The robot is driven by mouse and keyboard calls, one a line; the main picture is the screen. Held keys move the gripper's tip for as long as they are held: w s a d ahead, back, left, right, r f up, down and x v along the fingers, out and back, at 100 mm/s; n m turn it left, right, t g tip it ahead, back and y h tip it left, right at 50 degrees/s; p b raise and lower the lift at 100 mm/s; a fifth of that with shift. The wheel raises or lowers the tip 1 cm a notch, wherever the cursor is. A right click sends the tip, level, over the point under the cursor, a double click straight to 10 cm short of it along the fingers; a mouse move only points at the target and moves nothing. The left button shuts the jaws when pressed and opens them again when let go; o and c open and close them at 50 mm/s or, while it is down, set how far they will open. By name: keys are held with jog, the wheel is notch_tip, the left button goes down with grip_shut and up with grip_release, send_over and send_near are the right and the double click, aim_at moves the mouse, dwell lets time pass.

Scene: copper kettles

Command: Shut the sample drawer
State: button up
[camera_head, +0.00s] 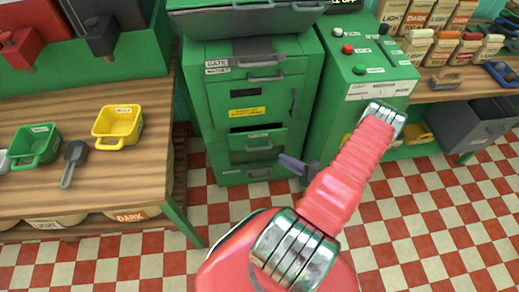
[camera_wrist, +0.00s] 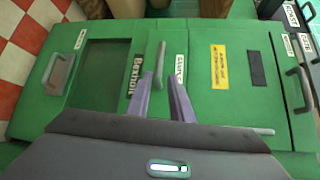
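The sample drawer (camera_head: 262,140) is in the lower part of the green cabinet (camera_head: 222,110), with a dark gap above its front, so it appears to stand a little out. In the wrist view its white label (camera_wrist: 180,70) and upright-looking bar handle (camera_wrist: 160,65) show just beyond the fingertips. My gripper (camera_wrist: 160,77) has two purple fingers apart with nothing between them. In the head view my gripper (camera_head: 288,163) is low at the right of the drawer front. I cannot tell whether a fingertip touches the handle.
A bottom drawer (camera_head: 250,174) is below, and a gate panel (camera_head: 240,68) above. At left is a wooden counter (camera_head: 90,195) with a yellow bin (camera_head: 117,124), a green bin (camera_head: 35,145) and a scoop (camera_head: 73,160). A button console (camera_head: 365,65) stands at right. The checkered floor in front is clear.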

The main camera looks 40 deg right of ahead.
aim_at(260, 148)
jog(key=x, duration=1.3)
jog(key=shift+w+f, duration=0.1)
jog(key=shift+w, duration=0.3)
jog(key=shift+c, duration=0.3)
grip_shut()
